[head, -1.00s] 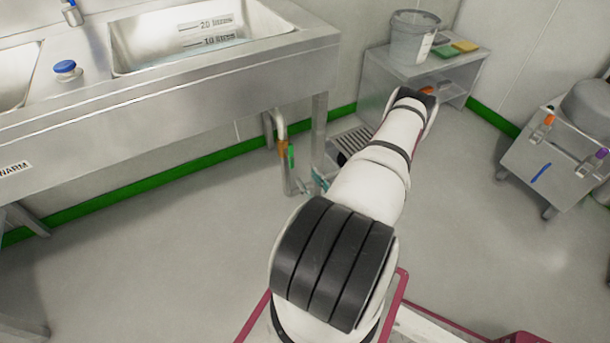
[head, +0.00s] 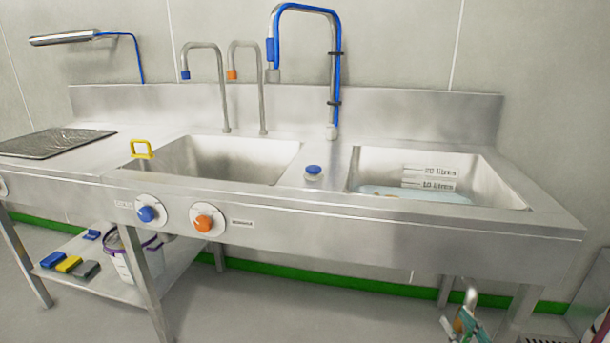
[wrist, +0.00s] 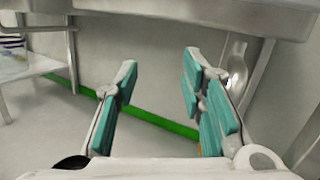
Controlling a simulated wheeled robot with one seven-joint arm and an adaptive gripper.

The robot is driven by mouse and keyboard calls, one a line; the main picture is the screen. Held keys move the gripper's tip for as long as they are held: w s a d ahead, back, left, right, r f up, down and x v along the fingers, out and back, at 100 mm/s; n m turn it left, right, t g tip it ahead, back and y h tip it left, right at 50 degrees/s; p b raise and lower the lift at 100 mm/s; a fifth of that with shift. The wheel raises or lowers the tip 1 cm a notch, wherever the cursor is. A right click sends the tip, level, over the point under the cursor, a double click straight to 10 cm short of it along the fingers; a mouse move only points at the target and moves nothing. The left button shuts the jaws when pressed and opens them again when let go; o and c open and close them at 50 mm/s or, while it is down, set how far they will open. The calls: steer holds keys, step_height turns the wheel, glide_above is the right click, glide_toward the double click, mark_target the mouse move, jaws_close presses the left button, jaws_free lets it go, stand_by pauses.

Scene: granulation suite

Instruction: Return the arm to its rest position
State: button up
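My gripper (wrist: 160,68) is open in the wrist view, its two teal-padded fingers well apart with nothing between them. It is low, below the sink's front edge. In the head view, teal and white parts that look like my gripper (head: 456,326) show at the bottom right, beside the drain pipe (head: 469,294) under the right basin. Most of my arm is outside the head view. In the wrist view, the metal pipe (wrist: 236,70) stands just right of the right finger.
The steel sink unit (head: 400,232) overhangs the gripper, with a leg (head: 522,305) to its right. The right basin (head: 480,185) holds water. A lower shelf (head: 113,285) at left carries a bucket (head: 122,262) and coloured blocks. The floor below the sink front looks open.

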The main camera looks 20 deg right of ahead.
steer(key=w+a+r+n+g+y, duration=0.2)
steer(key=w+a+r+n+y, duration=0.1)
steer(key=a+r+n+y, duration=0.3)
steer(key=w+a+r+n+g+y, duration=0.1)
steer(key=w+a+r+n+y, duration=0.3)
steer(key=a+r+y, duration=0.4)
steer(key=s+a+r+n+g+y, duration=0.35)
steer(key=a+r+n+g, duration=0.55)
steer(key=a, duration=0.3)
steer(key=s+a+r+n+g+h, duration=0.4)
steer(key=s+a+r+n+g, duration=0.1)
steer(key=s+a+n+g, duration=0.4)
steer(key=s+d+r+n+t+h, duration=0.25)
steer(key=s+n+h, duration=0.45)
steer(key=s+h, duration=0.6)
step_height(320, 180, up, 22)
steer(key=t+y+p, duration=0.1)
steer(key=t+p, duration=0.2)
steer(key=p, duration=1.8)
steer(key=shift+s+d+n, duration=0.15)
steer(key=shift+s+n, duration=0.15)
